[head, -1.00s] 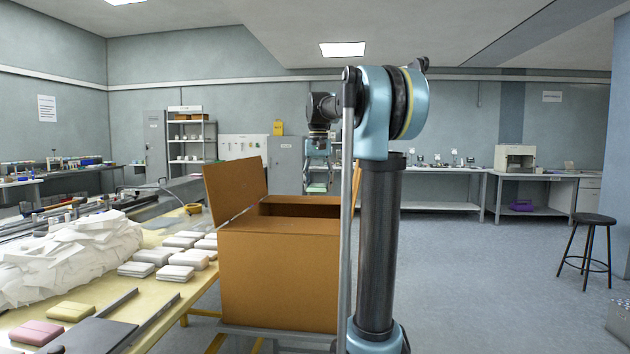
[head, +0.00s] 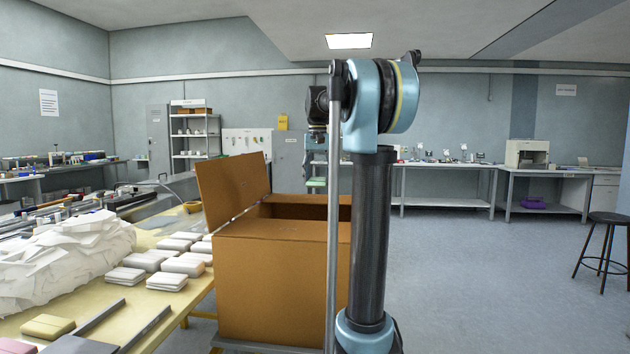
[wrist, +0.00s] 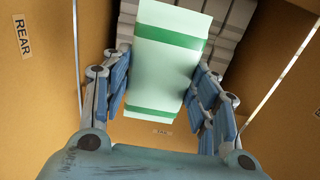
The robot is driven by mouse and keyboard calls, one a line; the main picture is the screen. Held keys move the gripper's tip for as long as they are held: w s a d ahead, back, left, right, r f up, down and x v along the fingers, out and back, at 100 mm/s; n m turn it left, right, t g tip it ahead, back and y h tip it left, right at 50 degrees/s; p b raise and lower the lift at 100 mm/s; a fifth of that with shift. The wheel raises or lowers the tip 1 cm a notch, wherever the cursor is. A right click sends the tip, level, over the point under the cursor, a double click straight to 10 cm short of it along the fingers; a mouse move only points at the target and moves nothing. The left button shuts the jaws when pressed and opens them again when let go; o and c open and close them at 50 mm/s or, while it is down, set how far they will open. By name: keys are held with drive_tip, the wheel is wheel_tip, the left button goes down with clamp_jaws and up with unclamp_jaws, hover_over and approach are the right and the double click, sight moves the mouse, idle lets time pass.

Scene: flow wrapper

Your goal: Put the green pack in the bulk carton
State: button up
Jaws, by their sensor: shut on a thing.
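The green pack, pale green with darker green bands, fills the middle of the wrist view (wrist: 168,70). My gripper (wrist: 163,85) is shut on it, with blue jointed fingers on both sides. In the head view the pack (head: 316,183) shows small below my gripper (head: 316,155), partly hidden by my arm. The bulk carton (head: 265,290) is a brown box with its flap raised on the left. In the wrist view its brown walls (wrist: 40,85) surround the pack's outline, and grey-white packs (wrist: 225,45) lie below. The pack's height over them is unclear.
A yellowish table (head: 120,322) left of the carton bears white packs (head: 165,282), a heap of white wrapping (head: 65,255), and an olive pack (head: 48,327). A stool (head: 605,235) stands far right. The floor to the right is open.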

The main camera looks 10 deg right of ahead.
drive_tip(key=shift+d+f, duration=0.1)
drive_tip(key=shift+f, duration=0.05)
drive_tip(key=shift+f, duration=10.35)
drive_tip(key=shift+s, duration=0.3)
drive_tip(key=shift+f, duration=1.4)
drive_tip(key=o, duration=0.8)
drive_tip(key=shift+o, duration=0.2)
drive_tip(key=o, duration=0.5)
drive_tip(key=shift+s, duration=0.1)
